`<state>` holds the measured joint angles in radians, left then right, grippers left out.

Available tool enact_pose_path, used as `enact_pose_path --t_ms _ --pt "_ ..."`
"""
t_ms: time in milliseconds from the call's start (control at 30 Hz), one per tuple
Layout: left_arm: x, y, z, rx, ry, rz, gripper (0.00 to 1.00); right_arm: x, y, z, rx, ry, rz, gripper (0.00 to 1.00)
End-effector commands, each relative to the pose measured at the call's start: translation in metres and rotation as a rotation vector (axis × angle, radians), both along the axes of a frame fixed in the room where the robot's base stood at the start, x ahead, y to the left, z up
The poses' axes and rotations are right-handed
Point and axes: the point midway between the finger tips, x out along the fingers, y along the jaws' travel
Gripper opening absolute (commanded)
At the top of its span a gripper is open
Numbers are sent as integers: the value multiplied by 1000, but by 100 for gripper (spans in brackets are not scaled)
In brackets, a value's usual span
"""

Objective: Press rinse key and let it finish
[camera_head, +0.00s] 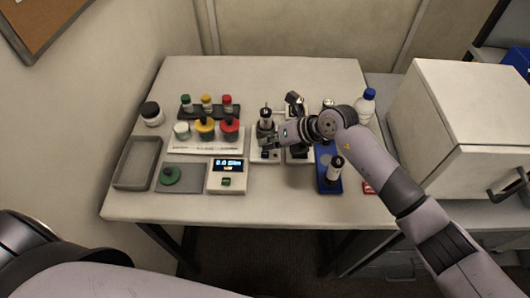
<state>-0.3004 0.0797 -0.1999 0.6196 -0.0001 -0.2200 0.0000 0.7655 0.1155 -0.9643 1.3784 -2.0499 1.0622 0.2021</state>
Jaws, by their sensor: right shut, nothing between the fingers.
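My right arm reaches in from the right. Its gripper (280,139) is shut and empty, just right of the dark cylinder on a small white device (266,156) with small marks or keys at its front. I cannot tell whether the gripper touches it. Which key is the rinse key is too small to read. A white box with a lit display (228,165) stands front left of the gripper, with a small green key (226,182) below the display. Another device (299,154) is partly hidden by the gripper and wrist. My left gripper is out of view.
Bottles with coloured caps (204,127) stand left. A grey tray (136,163), a black-lidded jar (152,113) and a green disc (170,175) are farther left. A blue base (327,181) with a cylinder, a blue-capped bottle (366,106) and a white cabinet (430,120) are right.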

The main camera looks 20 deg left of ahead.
Motion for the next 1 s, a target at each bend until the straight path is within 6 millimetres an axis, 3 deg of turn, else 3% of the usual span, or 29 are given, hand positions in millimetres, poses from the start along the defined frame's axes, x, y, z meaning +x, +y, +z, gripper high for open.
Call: enact_pose_path --t_ms 1000 --pt "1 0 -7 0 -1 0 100 0 0 -9 0 0 0 0"
